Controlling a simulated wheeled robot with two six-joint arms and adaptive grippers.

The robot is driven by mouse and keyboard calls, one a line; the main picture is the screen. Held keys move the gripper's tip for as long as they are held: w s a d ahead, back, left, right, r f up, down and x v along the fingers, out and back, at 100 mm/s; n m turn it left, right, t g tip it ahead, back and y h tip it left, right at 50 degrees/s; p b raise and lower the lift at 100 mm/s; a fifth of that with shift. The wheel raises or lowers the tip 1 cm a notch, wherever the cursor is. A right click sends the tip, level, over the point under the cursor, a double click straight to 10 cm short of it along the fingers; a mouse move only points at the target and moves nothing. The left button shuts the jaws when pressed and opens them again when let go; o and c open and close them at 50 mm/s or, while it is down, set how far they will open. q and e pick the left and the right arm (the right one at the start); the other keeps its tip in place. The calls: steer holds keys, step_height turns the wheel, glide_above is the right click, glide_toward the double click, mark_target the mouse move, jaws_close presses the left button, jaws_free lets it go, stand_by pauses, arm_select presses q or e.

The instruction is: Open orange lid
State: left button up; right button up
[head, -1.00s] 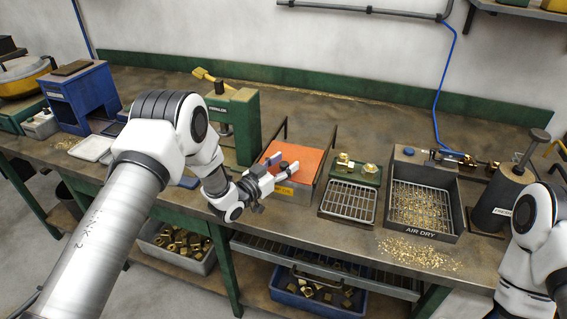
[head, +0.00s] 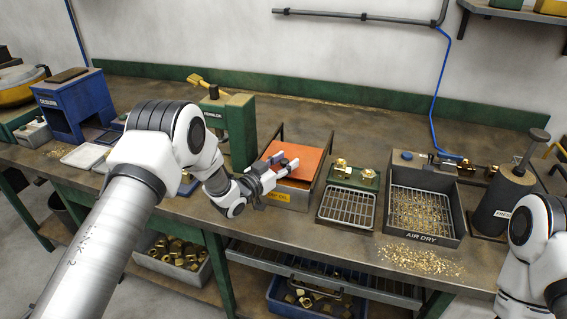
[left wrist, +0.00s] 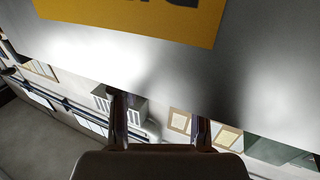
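The orange lid (head: 309,163) lies flat and closed on top of a grey metal box (head: 297,201) in the middle of the bench. The box has a yellow label (head: 277,196) on its front; the label also shows in the left wrist view (left wrist: 150,14). My left gripper (head: 288,164) is at the lid's front left edge, fingers spread and nothing between them. In the left wrist view, the two fingers (left wrist: 160,125) stand apart close to the box's grey front. I cannot tell whether they touch the lid. My right gripper is out of view.
A green press (head: 238,125) stands left of the box. A wire rack (head: 346,207) and a green block with brass fittings (head: 354,176) are to its right, then the AIR DRY tray (head: 452,221). A dark cylinder (head: 500,205) stands farther right.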

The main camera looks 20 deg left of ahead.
arm_select(q)
steer(key=shift+w, duration=0.15)
steer(key=v, duration=1.2)
steer(key=shift+d, duration=0.1)
